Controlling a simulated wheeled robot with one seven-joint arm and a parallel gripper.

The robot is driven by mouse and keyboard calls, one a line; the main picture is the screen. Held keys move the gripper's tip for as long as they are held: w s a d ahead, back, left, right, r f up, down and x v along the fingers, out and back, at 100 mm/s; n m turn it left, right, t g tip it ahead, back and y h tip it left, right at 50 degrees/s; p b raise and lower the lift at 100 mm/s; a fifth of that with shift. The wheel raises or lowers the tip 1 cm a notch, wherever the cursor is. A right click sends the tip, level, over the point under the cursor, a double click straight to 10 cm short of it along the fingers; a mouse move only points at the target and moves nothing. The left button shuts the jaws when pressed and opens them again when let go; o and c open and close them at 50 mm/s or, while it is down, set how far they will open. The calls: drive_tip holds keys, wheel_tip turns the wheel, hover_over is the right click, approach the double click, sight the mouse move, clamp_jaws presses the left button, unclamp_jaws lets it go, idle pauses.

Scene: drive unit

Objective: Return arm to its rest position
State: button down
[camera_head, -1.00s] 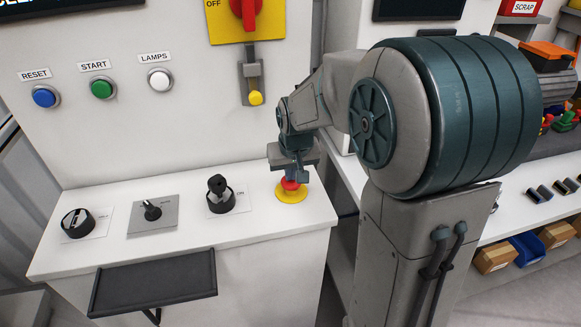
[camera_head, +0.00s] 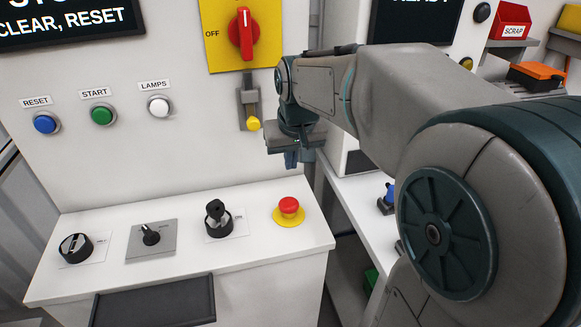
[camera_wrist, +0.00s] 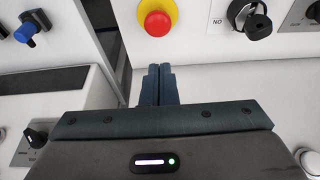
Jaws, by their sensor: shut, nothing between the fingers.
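My gripper (camera_head: 291,160) is in the head view, above and slightly behind the red emergency stop button (camera_head: 289,206) on the console. It points down and is clear of the button. In the wrist view the two fingers of my gripper (camera_wrist: 158,72) lie side by side, shut and empty. The red button on its yellow base (camera_wrist: 157,16) shows ahead of the fingertips there. My arm reaches in from the right, bent and raised.
The white console top (camera_head: 120,275) holds a black rotary switch (camera_head: 76,248), a selector (camera_head: 151,235) and a key switch (camera_head: 218,219). A yellow-tipped lever (camera_head: 252,124) and red switch handle (camera_head: 243,33) are close left of my gripper. A black tray (camera_head: 155,302) juts out in front.

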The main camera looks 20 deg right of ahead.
idle(0.4)
drive_tip(key=s+f, duration=0.3)
drive_tip(key=s, duration=0.6)
drive_tip(key=s+f, duration=0.4)
drive_tip(key=s, duration=0.5)
drive_tip(key=shift+d+f+g, duration=0.15)
drive_tip(key=shift+d+g, duration=0.05)
drive_tip(key=shift+g, duration=0.1)
